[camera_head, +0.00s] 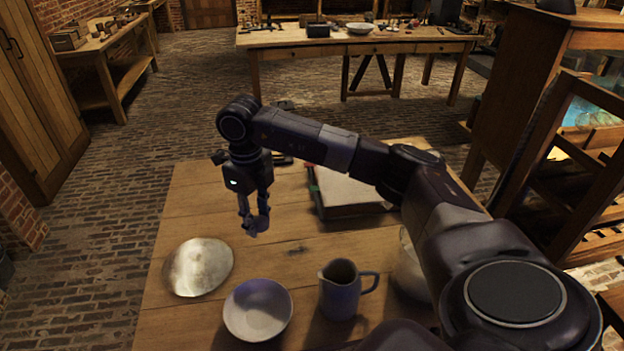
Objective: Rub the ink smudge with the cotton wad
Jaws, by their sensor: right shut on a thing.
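My right gripper (255,218) hangs pointing down above the left middle of the near wooden table. Its fingers are shut on a small bluish-grey lump (260,226), which looks like the cotton wad. A round, shiny, pale metal disc (198,267) lies on the table, nearer and to the left of the gripper. The wad is apart from the disc. My left gripper is not in view.
A bowl (258,309) and a grey pitcher (340,290) stand at the table's near side. A pale vessel (411,268) is partly hidden by my right arm. A flat pale block or book (345,195) lies behind. Bare wood (200,205) surrounds the gripper's left.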

